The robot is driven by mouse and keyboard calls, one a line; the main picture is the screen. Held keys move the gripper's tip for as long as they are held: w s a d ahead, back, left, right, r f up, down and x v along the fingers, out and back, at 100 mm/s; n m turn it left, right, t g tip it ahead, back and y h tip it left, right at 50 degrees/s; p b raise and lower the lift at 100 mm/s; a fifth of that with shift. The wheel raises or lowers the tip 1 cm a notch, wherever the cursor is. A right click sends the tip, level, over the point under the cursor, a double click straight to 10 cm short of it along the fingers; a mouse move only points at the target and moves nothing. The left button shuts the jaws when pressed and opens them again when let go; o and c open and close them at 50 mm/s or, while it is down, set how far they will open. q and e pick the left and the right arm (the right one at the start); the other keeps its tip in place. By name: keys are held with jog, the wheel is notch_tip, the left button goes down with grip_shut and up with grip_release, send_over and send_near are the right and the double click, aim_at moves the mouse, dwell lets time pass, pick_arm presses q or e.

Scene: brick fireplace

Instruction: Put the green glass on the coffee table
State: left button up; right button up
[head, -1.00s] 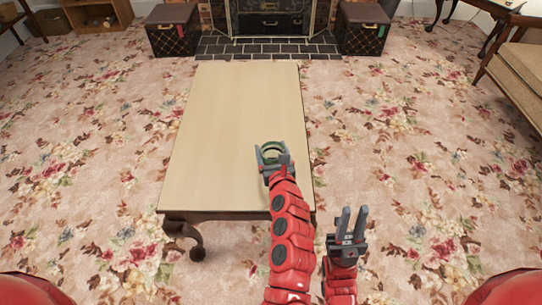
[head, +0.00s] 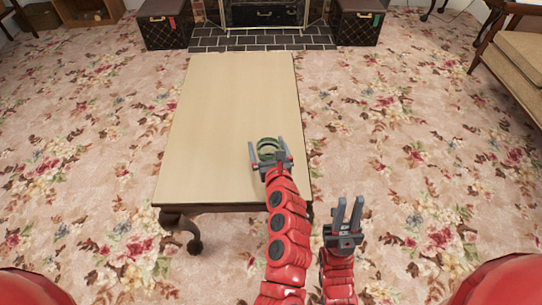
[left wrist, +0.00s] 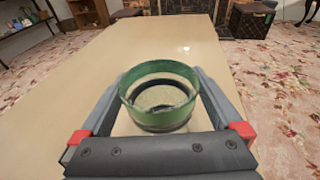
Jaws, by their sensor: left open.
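The green glass (head: 267,144) is upright at the right side of the coffee table (head: 220,110), near its front end. It also shows in the left wrist view (left wrist: 160,95), between the fingers. My left gripper (head: 267,151) is open around the glass, with one finger on each side. In the left wrist view the glass looks to be resting on the tabletop; the gripper body hides its near lower part. My right gripper (head: 347,217) is open and empty, right of the table's front corner, over the carpet.
The rest of the tabletop is bare. Two dark trunks (head: 165,24) (head: 357,22) flank the brick hearth (head: 260,40) beyond the table. An armchair (head: 512,50) stands at the right. Floral carpet (head: 410,150) is free around the table.

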pick_arm(q)
jog(key=p+v, duration=0.1)
jog(key=v, duration=1)
jog(key=shift+s+d+r, duration=0.1)
jog(key=shift+s, duration=0.2)
